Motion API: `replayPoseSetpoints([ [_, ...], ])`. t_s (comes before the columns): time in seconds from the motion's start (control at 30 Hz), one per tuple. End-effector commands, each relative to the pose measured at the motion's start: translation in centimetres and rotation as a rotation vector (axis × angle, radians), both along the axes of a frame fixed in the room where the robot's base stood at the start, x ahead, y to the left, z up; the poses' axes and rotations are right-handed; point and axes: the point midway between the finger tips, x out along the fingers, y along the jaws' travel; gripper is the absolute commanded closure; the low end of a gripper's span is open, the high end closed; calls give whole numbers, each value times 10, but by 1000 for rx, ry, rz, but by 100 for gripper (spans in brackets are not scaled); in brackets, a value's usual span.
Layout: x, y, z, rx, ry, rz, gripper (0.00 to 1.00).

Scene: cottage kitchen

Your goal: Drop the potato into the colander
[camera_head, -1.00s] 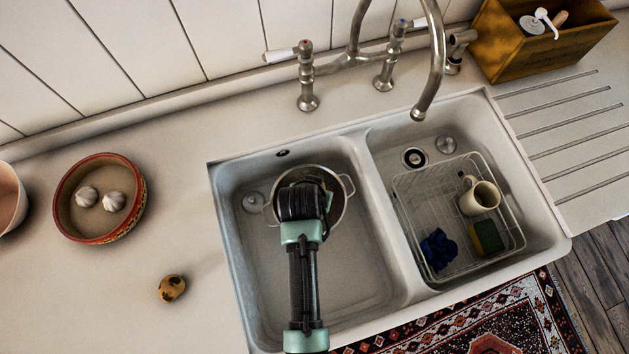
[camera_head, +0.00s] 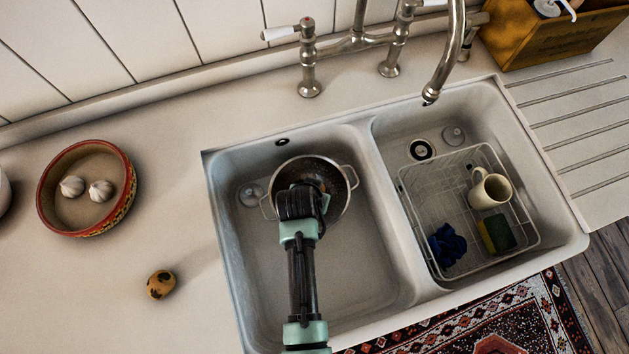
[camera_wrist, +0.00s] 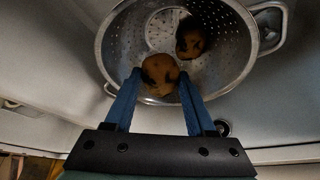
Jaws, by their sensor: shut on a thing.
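The metal colander (camera_head: 345,190) stands in the left sink basin and shows in the wrist view (camera_wrist: 233,75) with its perforated bowl open. My gripper (camera_wrist: 161,74) is over the colander, its two blue fingers shut on a brown, dark-patched potato (camera_wrist: 160,68). A second potato (camera_wrist: 192,36) lies inside the colander. A third potato (camera_head: 161,284) lies on the counter left of the sink. In the head view my gripper (camera_head: 302,200) covers part of the colander, and the held potato is hidden there.
A red-rimmed bowl (camera_head: 127,200) with two garlic bulbs stands on the counter at left. The right basin holds a wire rack (camera_head: 420,200) with a mug (camera_head: 490,191), a sponge (camera_head: 497,234) and a blue cloth (camera_head: 446,246). The tap (camera_head: 455,50) rises behind the sink.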

Motion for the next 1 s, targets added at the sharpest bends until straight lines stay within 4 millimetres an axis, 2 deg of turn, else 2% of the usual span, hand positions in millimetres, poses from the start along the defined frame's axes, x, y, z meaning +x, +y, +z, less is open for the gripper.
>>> replayPoseSetpoints([
  [0.2, 0, 0, 0, 0, -1, 0, 99],
  [0.23, 0, 0, 0, 0, -1, 0, 41],
  [0.4, 0, 0, 0, 0, -1, 0, 10],
  [0.77, -1, 0, 2, 0, 0, 0, 9],
  [1.0, -11, 4, 26, 1, -2, 2, 9],
])
